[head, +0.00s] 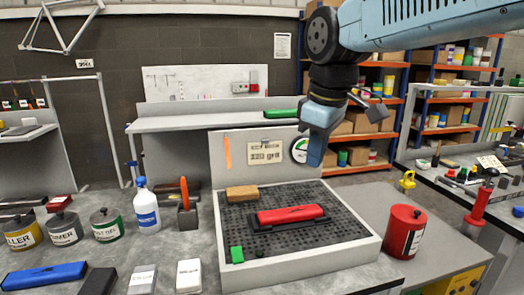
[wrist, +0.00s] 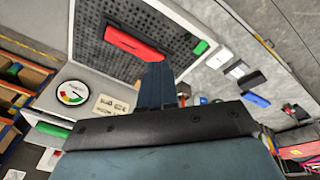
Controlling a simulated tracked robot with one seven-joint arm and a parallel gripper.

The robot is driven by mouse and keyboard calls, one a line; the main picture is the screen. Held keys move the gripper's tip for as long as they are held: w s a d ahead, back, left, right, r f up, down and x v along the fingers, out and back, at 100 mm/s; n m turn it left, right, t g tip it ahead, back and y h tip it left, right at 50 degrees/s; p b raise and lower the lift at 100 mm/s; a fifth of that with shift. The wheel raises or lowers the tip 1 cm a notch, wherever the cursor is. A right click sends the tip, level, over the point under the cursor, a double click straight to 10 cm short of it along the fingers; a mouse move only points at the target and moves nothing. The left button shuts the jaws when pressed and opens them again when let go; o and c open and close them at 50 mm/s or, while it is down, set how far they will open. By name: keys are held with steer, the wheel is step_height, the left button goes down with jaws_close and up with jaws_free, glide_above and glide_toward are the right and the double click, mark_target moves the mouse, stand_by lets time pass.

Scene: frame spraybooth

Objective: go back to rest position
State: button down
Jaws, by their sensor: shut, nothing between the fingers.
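My gripper (head: 317,146) hangs from my blue arm, above the back right part of the spray booth tray. Its fingers are shut with nothing between them, and they point downward. In the wrist view my gripper's fingers (wrist: 155,72) show as a dark blue block against the perforated tray. A red tool with a black base (head: 290,216) lies on the perforated black tray, below and apart from my gripper. The tray's pale rim (head: 310,264) shows at the front. The red tool also shows in the wrist view (wrist: 135,43).
A wooden block (head: 242,193) and a green block (head: 237,254) lie on the tray. A red can (head: 404,232) stands to its right. A white bottle (head: 146,205) and several tins stand to the left. A gauge (head: 299,150) is on the panel behind my gripper.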

steer(key=s+d+f+m+t, duration=0.2)
steer(key=s+d+f+m, duration=0.1)
steer(key=d+m, duration=0.25)
steer(key=s+d+f+m+t, duration=0.1)
steer(key=s+d+f+m, duration=0.3)
steer(key=d, duration=0.3)
steer(key=n+g, duration=0.4)
steer(key=n, duration=1.5)
glide_above(236, 249)
steer(key=s, duration=0.2)
step_height(236, 249, down, 4)
steer(key=f, duration=0.4)
steer(key=w+f, duration=0.1)
steer(key=f, duration=0.8)
steer(key=shift+w+d+f, duration=0.1)
steer(key=shift+w+f, duration=0.25)
